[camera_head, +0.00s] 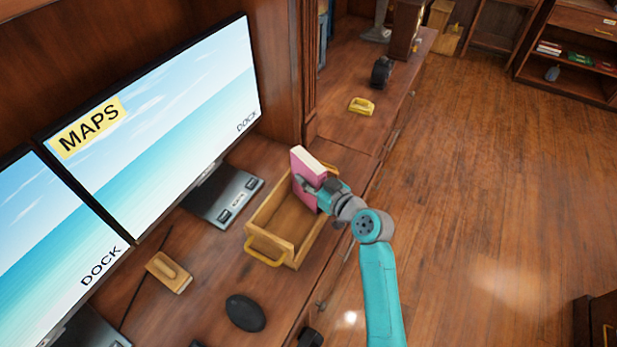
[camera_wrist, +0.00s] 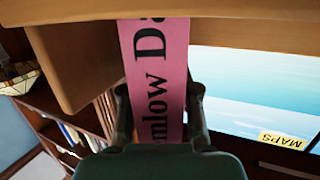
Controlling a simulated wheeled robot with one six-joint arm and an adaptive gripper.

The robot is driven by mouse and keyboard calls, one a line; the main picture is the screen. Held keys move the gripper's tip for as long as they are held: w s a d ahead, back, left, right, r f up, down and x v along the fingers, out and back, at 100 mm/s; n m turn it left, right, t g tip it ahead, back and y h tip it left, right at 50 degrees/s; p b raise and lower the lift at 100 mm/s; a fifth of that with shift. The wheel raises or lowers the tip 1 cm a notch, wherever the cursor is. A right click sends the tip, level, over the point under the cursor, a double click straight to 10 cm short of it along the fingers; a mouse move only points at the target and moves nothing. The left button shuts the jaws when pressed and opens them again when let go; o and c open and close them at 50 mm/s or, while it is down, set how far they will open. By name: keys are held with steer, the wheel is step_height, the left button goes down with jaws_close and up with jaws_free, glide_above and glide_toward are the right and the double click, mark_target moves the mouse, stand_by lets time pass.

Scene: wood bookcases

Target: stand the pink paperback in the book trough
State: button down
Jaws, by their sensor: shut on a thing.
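The pink paperback (camera_head: 305,179) is upright at the far end of the wooden book trough (camera_head: 262,217), with its page block facing up. Its lower part is hidden by the trough and my gripper. My gripper (camera_head: 326,187) is shut on the book from the right side. In the wrist view the pink spine (camera_wrist: 158,70) with black lettering lies between the two fingers (camera_wrist: 162,115). I cannot tell whether the book touches the trough floor. The near part of the trough is empty, and it has a yellow handle (camera_head: 268,256) at its near end.
Two large monitors (camera_head: 170,110) stand behind the trough, one on a grey base (camera_head: 225,197). A wooden block with a handle (camera_head: 169,272) and a black mouse-like object (camera_head: 245,313) lie nearer. A yellow object (camera_head: 361,106) and a black one (camera_head: 381,72) sit farther along. Open floor lies right.

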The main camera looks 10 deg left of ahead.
steer(key=shift+f, duration=0.1)
steer(key=c, duration=1.1)
jaws_free()
steer(key=shift+f, duration=0.1)
steer(key=shift+c, duration=0.2)
steer(key=shift+d, duration=0.1)
steer(key=v, duration=1.2)
steer(key=shift+s, duration=0.1)
